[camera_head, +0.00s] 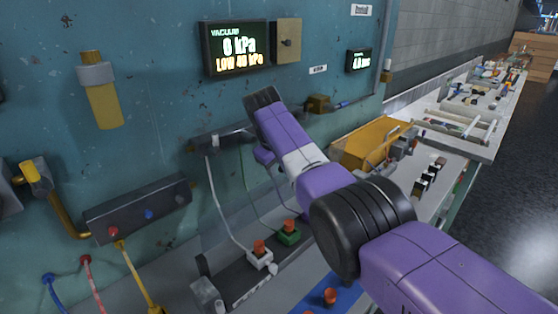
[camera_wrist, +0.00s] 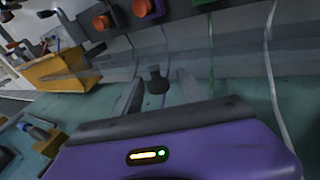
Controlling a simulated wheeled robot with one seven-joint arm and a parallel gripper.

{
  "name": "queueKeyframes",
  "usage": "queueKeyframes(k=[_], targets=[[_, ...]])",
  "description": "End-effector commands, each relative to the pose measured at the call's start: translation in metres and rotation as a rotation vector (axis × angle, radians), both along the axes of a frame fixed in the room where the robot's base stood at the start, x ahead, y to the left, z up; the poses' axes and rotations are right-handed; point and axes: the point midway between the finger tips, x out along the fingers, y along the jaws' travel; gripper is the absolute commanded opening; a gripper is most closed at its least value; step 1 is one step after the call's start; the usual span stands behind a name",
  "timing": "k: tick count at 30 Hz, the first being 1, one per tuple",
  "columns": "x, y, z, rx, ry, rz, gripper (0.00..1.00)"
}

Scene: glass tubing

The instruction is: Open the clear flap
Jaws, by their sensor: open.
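A clear, faintly grey strip (camera_wrist: 240,65) crosses the wrist view between the dark shelf and the teal wall; it looks like the clear flap. Its hinge and edges are hard to make out. My gripper (camera_wrist: 158,78) is open, with one grey finger on each side of a small dark knob (camera_wrist: 157,82). I cannot tell whether the knob belongs to the flap or whether a finger touches it. In the head view, my purple arm reaches to the wall and hides the fingers.
White (camera_head: 260,258) and green (camera_head: 288,233) blocks with orange tops stand on the shelf below, with thin tubes rising from them. A yellow box (camera_head: 372,143) is on the right. A vacuum display (camera_head: 235,46) and a dark wall bar (camera_head: 218,138) are close to my arm.

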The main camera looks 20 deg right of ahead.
Motion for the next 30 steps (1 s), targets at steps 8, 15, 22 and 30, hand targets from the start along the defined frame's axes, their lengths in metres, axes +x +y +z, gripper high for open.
queueKeyframes(k=[8, 15, 22, 30], targets=[[-0.011, 0.012, 0.035, 0.0, -0.002, 0.001, 0.47], [-0.017, 0.016, 0.051, 0.001, 0.001, 0.0, 0.47], [-0.017, 0.017, 0.052, 0.0, 0.001, 0.0, 0.47], [-0.017, 0.017, 0.056, 0.0, 0.0, 0.0, 0.47]])
